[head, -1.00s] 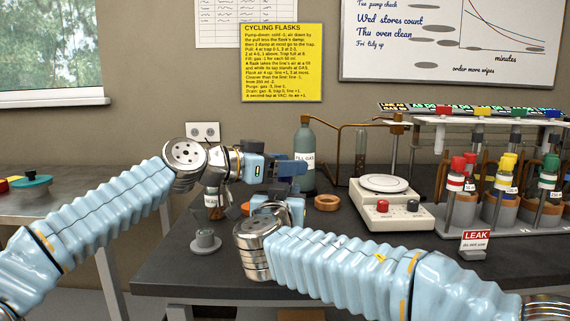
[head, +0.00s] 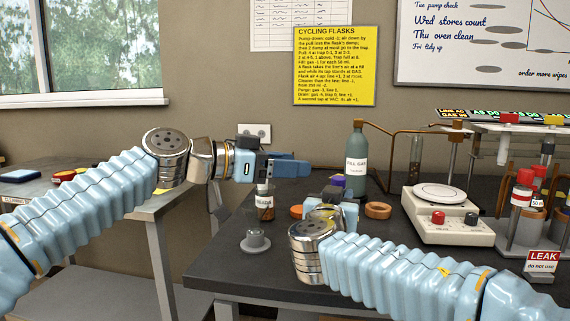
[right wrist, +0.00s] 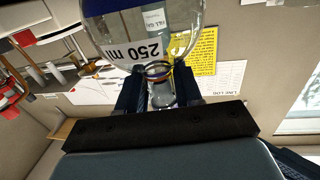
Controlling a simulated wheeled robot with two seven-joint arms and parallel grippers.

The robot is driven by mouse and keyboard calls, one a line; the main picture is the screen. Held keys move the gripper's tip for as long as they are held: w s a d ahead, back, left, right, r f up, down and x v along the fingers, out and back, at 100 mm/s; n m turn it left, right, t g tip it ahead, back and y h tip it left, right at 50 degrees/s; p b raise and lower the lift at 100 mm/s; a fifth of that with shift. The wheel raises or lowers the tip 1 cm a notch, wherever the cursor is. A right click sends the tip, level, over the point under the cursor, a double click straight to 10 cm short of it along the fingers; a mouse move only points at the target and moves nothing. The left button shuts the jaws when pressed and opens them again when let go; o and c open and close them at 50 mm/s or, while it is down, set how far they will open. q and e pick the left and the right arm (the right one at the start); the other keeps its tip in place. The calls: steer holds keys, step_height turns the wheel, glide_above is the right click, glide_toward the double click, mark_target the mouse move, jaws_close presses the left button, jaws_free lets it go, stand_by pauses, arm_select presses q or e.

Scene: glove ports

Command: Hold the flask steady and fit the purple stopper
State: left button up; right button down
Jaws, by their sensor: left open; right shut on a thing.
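My right gripper (right wrist: 158,84) is shut on the neck of a clear round flask (right wrist: 125,35) marked 250 ml, seen close in the right wrist view, where the picture is upside down. In the head view my right gripper (head: 326,197) is over the dark bench, and the flask is mostly hidden there. A small purple piece, which looks like the stopper (head: 338,181), shows just above it; I cannot tell how it sits on the flask. My left gripper (head: 303,168) is open, up and to the left of the purple piece.
A fill gas bottle (head: 357,165) stands behind my grippers. Cork rings (head: 378,211), a white scale (head: 446,218) and a tube rack (head: 520,228) stand to the right.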

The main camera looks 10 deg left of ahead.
steer(key=c, duration=0.7)
jaws_free()
steer(key=shift+s, duration=0.1)
